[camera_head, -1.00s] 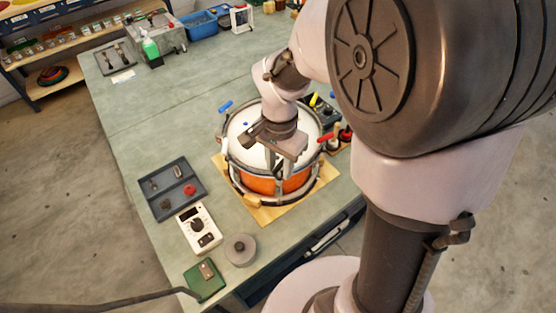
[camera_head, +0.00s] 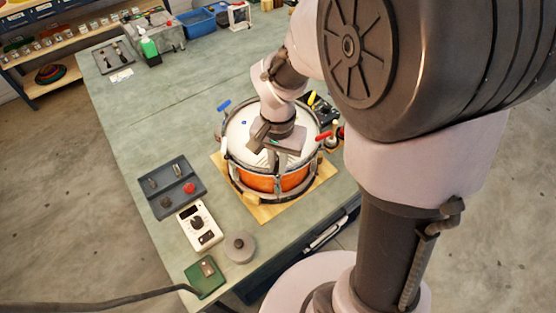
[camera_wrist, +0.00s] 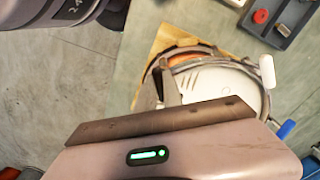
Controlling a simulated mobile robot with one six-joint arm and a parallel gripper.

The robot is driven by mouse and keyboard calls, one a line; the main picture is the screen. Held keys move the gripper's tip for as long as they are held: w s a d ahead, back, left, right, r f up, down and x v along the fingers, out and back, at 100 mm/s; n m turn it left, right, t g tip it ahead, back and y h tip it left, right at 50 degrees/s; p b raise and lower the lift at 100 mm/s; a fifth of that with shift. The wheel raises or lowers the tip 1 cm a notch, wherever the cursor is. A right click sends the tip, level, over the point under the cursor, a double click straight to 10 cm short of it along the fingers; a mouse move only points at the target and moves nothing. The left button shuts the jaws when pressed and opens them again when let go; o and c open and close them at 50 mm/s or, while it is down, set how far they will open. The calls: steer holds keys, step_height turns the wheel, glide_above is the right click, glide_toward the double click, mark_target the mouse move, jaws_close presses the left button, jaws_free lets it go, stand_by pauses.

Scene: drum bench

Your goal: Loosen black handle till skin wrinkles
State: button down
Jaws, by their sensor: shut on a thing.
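The drum (camera_head: 268,182) has an orange shell, a metal rim and a white skin (camera_head: 240,135). My gripper (camera_head: 283,165) is over the drum's near rim, pointing down. In the wrist view its fingers (camera_wrist: 160,88) are close together at the rim, shut on what seems to be the black handle, which they and the wrist hide. Several short lines, like wrinkles, show on the skin in the wrist view (camera_wrist: 196,80).
The drum stands on a wooden board (camera_head: 265,213). Left of it are a dark tray (camera_head: 160,203) with small parts, a white meter (camera_head: 207,237), a grey round piece (camera_head: 240,246) and a green block (camera_head: 205,278).

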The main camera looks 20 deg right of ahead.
steer(key=n+p, duration=0.2)
steer(key=n, duration=0.4)
steer(key=shift+n, duration=0.3)
stand_by(0.5)
steer(key=c, duration=1.5)
jaws_free()
step_height(320, 180, up, 18)
steer(key=p, duration=0.5)
steer(key=shift+f+p, duration=0.25)
steer(key=shift+p, duration=0.15)
